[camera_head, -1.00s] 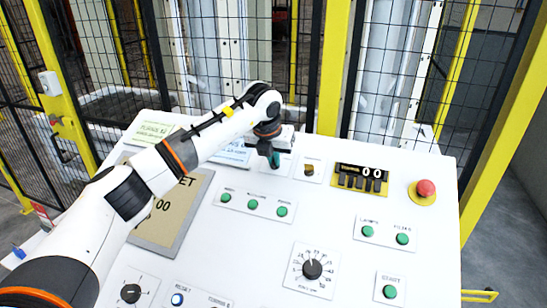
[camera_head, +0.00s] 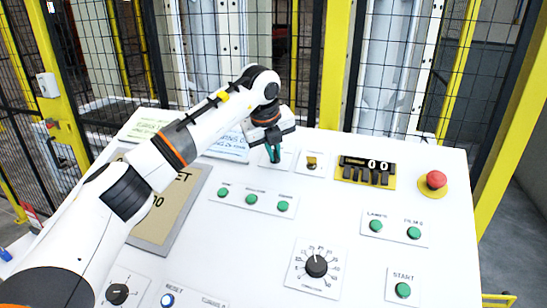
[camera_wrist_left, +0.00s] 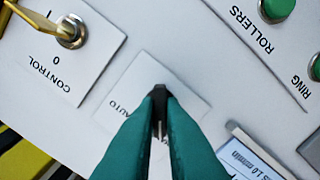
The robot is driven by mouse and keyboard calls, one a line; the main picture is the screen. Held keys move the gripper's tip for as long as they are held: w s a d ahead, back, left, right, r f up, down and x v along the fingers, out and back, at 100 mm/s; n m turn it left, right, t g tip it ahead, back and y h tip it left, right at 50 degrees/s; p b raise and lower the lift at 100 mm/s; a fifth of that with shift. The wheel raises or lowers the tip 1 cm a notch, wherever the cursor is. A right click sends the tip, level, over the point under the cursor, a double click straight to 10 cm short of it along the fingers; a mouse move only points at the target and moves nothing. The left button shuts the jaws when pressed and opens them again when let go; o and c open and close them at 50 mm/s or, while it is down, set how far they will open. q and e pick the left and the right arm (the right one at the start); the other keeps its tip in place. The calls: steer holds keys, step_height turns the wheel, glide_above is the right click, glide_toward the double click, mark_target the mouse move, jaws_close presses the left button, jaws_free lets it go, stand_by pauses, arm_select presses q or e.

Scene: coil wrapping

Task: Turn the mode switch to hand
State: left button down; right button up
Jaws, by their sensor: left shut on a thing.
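The mode switch is a small black knob (camera_wrist_left: 159,92) on a white plate (camera_wrist_left: 140,68) of the panel. The word AUTO reads upside down at the left of the knob in the wrist view; any other label on that plate is hidden by the fingers. My left gripper (camera_head: 274,155) reaches down onto this plate, left of the key switch in the head view. Its teal fingers (camera_wrist_left: 159,100) are shut on the knob, in the wrist view. They cover most of it, so its exact angle is hard to tell. My right gripper is not in view.
A key switch (camera_wrist_left: 72,32) marked CONTROL, with a brass key, is close beside the plate. A black counter on yellow (camera_head: 365,172), a red emergency button (camera_head: 433,182), green buttons (camera_head: 254,198) and a dial (camera_head: 316,265) spread over the panel. A mesh fence stands behind.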

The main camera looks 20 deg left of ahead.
arm_select(q)
steer(key=shift+n+b, duration=0.3)
steer(key=shift+n, duration=0.3)
steer(key=shift+r, duration=0.15)
steer(key=c, duration=1.5)
jaws_free()
steer(key=shift+s+r+b, duration=0.15)
steer(key=shift+r+b, duration=0.15)
steer(key=shift+b, duration=0.05)
steer(key=b+v, duration=0.2)
steer(key=v, duration=0.9)
steer(key=shift+r+b, duration=0.1)
steer(key=shift+b, duration=0.3)
